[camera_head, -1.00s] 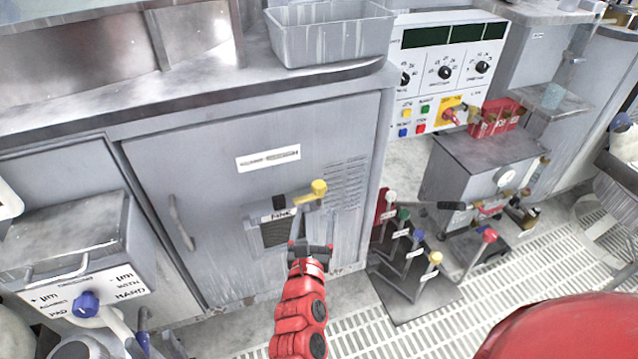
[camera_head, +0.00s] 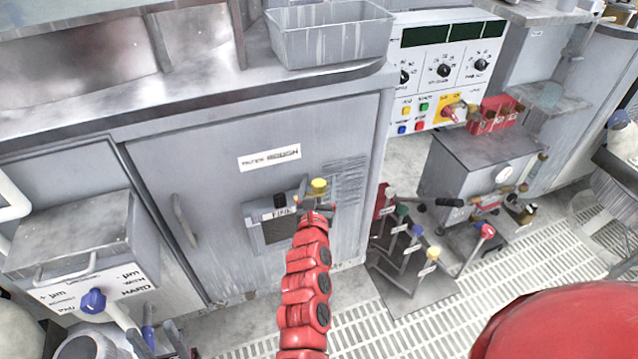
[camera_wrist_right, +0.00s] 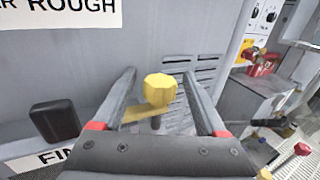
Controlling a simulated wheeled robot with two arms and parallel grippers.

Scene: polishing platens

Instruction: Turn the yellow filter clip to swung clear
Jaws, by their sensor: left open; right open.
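The yellow filter clip (camera_head: 319,186) sits on the grey cabinet front, at the upper right of the dark filter panel labelled FINE. In the right wrist view its faceted yellow knob (camera_wrist_right: 160,89) stands out, with a flat yellow arm running down and left from it. My right gripper (camera_head: 317,206) is at the clip, at the end of the red arm. Its two fingers are open, one on each side of the knob, with gaps visible in the wrist view (camera_wrist_right: 159,74). The clip's mounting is partly hidden. My left gripper is not seen.
A black knob (camera_wrist_right: 55,120) is left of the clip, above the FINE label (camera_head: 281,214). Louvre slots (camera_head: 346,180) are to the right. A grey bin (camera_head: 330,40) sits on the counter above.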

